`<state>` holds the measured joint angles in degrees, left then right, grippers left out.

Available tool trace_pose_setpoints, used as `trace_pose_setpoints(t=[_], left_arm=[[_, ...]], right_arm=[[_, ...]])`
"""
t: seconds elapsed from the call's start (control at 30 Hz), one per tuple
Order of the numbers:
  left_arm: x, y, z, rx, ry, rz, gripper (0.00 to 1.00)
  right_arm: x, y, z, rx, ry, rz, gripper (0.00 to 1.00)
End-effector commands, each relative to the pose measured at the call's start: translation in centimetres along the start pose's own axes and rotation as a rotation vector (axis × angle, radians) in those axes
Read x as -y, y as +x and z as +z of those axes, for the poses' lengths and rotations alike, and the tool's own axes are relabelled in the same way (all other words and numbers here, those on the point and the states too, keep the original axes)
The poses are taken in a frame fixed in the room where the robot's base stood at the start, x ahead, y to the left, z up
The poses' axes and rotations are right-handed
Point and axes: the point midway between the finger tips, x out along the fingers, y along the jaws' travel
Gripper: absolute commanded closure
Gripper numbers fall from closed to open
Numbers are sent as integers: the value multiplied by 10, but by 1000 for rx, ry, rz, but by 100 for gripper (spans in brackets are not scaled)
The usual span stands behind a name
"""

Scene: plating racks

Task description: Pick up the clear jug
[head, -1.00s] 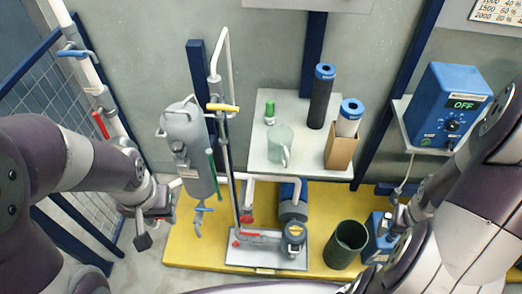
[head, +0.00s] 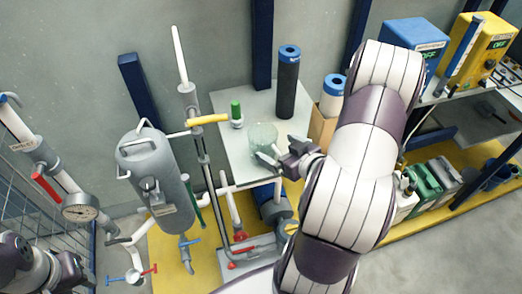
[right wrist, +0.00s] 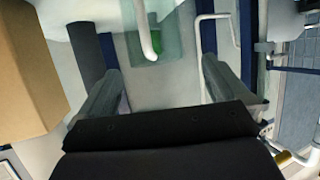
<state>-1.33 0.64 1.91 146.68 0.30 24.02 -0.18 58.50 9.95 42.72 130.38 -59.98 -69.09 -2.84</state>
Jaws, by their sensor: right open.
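The clear jug (head: 263,135), pale green and see-through, stands upright on the white shelf (head: 228,152). My right gripper (head: 280,151) is open at the near right side of the jug, its fingers pointing at it. In the right wrist view, the jug (right wrist: 178,35) and its pale handle (right wrist: 145,28) are at the top, ahead of the spread fingers of the right gripper (right wrist: 160,68). Nothing is between the fingers; contact with the jug cannot be told. My left gripper (head: 72,270) is partly seen at the lower left, away from the jug.
A green-capped bottle (head: 237,116) stands left of the jug. A black cylinder (head: 288,85) stands behind it. A cardboard box (head: 320,126) stands close on the right, also at the left of the right wrist view (right wrist: 28,75). A grey tank and pipes (head: 158,170) are to the left.

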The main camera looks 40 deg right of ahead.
Motion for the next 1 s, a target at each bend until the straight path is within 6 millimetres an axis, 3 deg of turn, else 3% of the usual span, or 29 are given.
trace_pose_setpoints(t=[0.4, 0.63, 0.67, 0.87, 1.0], left_arm=[[0, 1, 0, 0, 0, 0, 57], [0, 1, 0, 0, 0, 0, 57], [0, 1, 0, 0, 0, 0, 57], [0, 1, 0, 0, 0, 0, 57], [0, 1, 0, 0, 0, 0, 57]], right_arm=[[-5, 61, -2, 2, -1, 0, 0], [-6, 65, -2, 2, 1, 3, 0], [-6, 65, -2, 2, 1, 3, 3], [-6, 65, -2, 2, 1, 2, 68], [-5, 64, -2, 2, 1, 2, 69]])
